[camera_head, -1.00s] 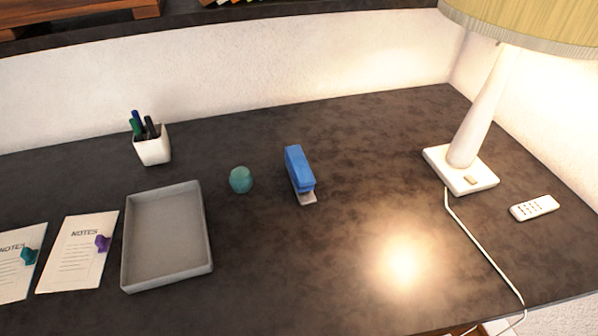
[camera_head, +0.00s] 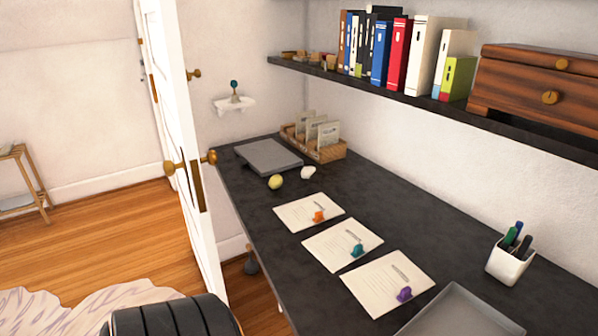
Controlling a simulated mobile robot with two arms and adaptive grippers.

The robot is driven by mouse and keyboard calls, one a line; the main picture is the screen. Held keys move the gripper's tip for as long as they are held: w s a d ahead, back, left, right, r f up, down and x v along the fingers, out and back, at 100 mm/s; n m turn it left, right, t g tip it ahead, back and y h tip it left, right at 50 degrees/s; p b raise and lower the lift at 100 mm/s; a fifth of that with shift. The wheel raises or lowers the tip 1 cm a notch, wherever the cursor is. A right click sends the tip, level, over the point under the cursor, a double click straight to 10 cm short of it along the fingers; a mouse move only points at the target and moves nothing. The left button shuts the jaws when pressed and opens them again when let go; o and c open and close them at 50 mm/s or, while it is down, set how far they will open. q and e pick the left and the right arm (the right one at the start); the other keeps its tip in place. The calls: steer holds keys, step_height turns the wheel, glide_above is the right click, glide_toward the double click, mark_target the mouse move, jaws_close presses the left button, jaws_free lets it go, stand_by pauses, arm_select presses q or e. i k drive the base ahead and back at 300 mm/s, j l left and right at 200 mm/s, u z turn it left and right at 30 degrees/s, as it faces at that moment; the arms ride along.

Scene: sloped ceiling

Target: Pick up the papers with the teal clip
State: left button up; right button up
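The papers with the teal clip (camera_head: 334,241) lie flat on the dark desk, in the middle of a row of three similar sheets. The teal clip (camera_head: 356,250) sits at their right side. Papers with an orange clip (camera_head: 300,211) lie farther away on one side. Papers with a purple clip (camera_head: 376,281) lie nearer on the other side. Neither of my grippers shows in the head view.
The grey tray (camera_head: 455,318) is at the bottom right, near the white pen cup (camera_head: 508,262). A closed grey laptop-like slab (camera_head: 268,156), a basket (camera_head: 322,150), a yellow ball (camera_head: 275,182) and a white lump (camera_head: 308,173) are at the far end. A white door (camera_head: 180,130) stands left of the desk. A shelf (camera_head: 400,98) overhangs it.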

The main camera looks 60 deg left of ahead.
mark_target(338, 245)
steer(key=u, duration=1.55)
steer(key=k+j, duration=0.1)
steer(key=j, duration=0.2)
steer(key=i+z, duration=0.05)
